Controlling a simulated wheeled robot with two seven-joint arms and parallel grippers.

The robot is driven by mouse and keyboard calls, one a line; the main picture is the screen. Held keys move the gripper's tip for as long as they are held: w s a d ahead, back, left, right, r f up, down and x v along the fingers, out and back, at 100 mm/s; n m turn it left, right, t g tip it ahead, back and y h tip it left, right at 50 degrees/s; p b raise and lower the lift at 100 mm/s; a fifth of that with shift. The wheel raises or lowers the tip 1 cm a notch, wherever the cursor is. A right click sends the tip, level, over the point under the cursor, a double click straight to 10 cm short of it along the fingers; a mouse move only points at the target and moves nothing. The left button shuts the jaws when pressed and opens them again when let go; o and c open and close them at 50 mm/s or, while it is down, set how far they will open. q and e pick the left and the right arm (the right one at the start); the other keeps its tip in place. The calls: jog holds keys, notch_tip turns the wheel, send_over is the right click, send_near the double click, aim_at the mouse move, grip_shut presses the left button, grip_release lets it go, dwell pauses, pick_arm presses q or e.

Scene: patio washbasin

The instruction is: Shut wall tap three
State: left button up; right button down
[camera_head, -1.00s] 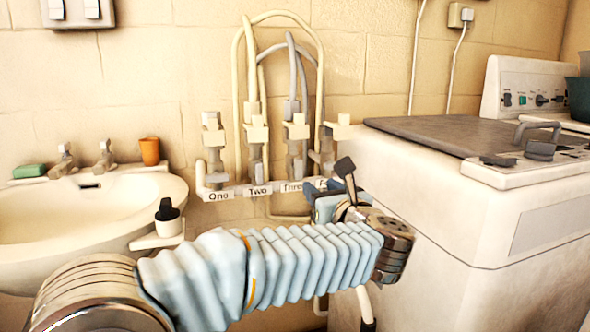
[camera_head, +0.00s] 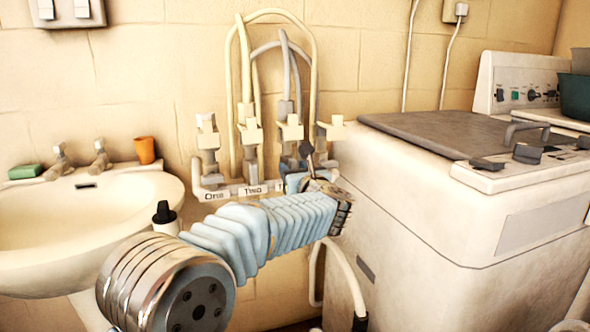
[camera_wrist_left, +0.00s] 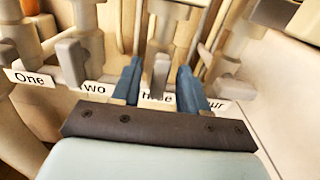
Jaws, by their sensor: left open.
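Wall tap three (camera_head: 291,132) is the third in a row of taps on the wall, with a grey hose rising from it. My left gripper (camera_head: 298,182) is low in front of it and partly hidden by my wrist. In the left wrist view my gripper (camera_wrist_left: 160,88) is open, with its two blue fingers apart. A grey lever (camera_wrist_left: 160,72) shows between the fingers, above the partly covered "Three" label (camera_wrist_left: 157,97). I cannot tell whether either finger touches it. My right gripper is out of view.
Tap two's lever (camera_wrist_left: 72,60) and tap four's lever (camera_wrist_left: 228,66) stand close on either side. A white washing machine (camera_head: 440,215) is at the right. A washbasin (camera_head: 80,215) with an orange cup (camera_head: 145,150) is at the left.

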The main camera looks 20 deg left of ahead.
pick_arm(q)
grip_shut()
jog(key=shift+m, duration=0.3)
jog(key=m, duration=1.7)
jog(key=shift+w+d+f+p, duration=0.15)
jog(key=shift+d+f+p, duration=0.15)
jog(key=shift+p, duration=0.05)
jog(key=shift+m, duration=0.3)
grip_release()
